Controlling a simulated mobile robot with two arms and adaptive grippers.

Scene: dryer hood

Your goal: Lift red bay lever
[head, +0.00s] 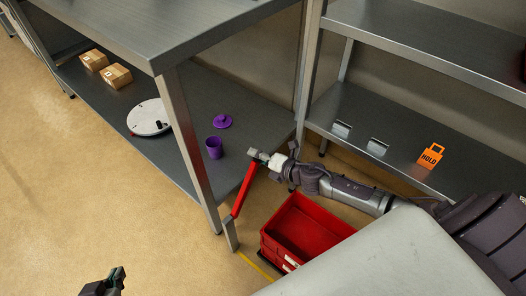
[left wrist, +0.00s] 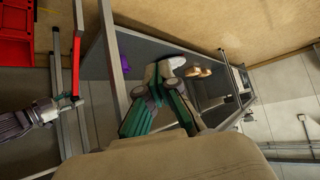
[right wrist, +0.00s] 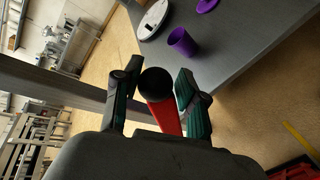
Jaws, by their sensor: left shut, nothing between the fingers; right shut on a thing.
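The red lever (head: 243,192) stands tilted upward from a low metal post (head: 231,236) beside the table leg. My right gripper (head: 264,157) is at its upper end. In the right wrist view, the lever shows a black ball knob (right wrist: 155,83) and a red shaft (right wrist: 166,117) between the fingers of my right gripper (right wrist: 157,92), which is shut on the lever. The lever also shows in the left wrist view (left wrist: 76,62). My left gripper (head: 116,279) is shut and empty at the bottom left of the head view, away from the lever.
A red crate (head: 266,246) sits on the floor right of the post. The lower shelf holds a purple cup (head: 214,148), a purple lid (head: 223,121), a white disc (head: 149,117) and cardboard boxes (head: 116,76). An orange HOLD tag (head: 431,156) is on the right shelf. Left floor is clear.

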